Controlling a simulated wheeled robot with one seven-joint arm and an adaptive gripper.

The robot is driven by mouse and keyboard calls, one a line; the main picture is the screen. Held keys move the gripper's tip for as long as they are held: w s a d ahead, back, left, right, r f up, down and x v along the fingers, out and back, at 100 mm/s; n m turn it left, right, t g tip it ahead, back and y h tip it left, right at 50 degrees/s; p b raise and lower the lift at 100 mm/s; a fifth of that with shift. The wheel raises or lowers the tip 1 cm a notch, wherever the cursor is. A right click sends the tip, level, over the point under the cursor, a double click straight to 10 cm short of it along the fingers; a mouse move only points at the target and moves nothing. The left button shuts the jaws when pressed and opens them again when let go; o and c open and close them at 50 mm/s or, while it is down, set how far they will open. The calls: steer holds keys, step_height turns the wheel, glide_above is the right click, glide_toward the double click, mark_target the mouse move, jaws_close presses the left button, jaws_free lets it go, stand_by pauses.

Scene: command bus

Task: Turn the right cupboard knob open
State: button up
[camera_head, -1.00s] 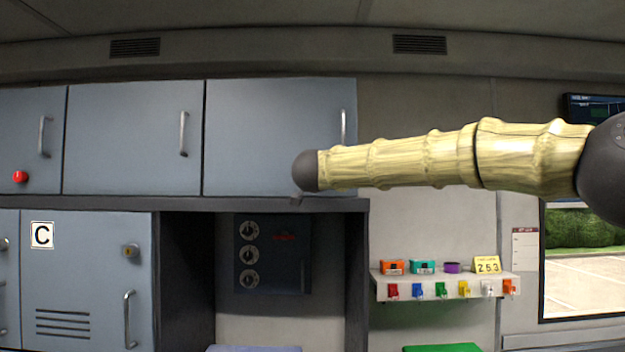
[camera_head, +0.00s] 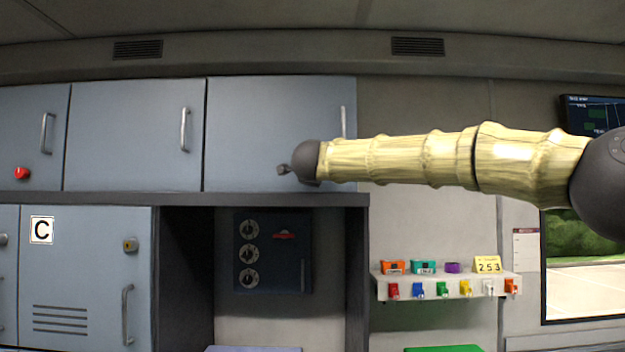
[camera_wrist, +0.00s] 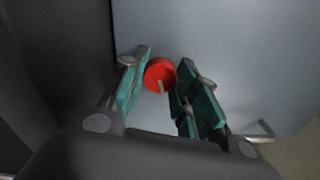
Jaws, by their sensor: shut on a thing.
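The right cupboard door (camera_head: 262,125) is flush with its frame in the head view, with a vertical metal handle (camera_head: 343,122) at its right side. Its red knob (camera_wrist: 158,72) shows in the wrist view, with a pale mark on its lower edge. In the head view that knob is hidden behind my arm. My gripper (camera_wrist: 164,66) has its teal-padded fingers on both sides of the knob, shut on it. In the head view only a small dark part of my gripper (camera_head: 284,170) shows at the left of my wrist.
Another red knob (camera_head: 22,173) is on the far-left upper cupboard. A middle cupboard (camera_head: 130,135) stands between. Below are a dark panel with dials (camera_head: 272,255) and a small shelf (camera_head: 450,287) with coloured items.

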steer(key=shift+f+m+b, duration=0.1)
steer(key=shift+m+b, duration=0.5)
steer(key=shift+m, duration=0.7)
steer(key=o, duration=1)
steer(key=shift+d, duration=0.1)
steer(key=shift+o, duration=0.2)
steer(key=shift+s, duration=0.1)
steer(key=s, duration=1.1)
steer(key=shift+s, duration=0.4)
steer(key=shift+d, duration=0.1)
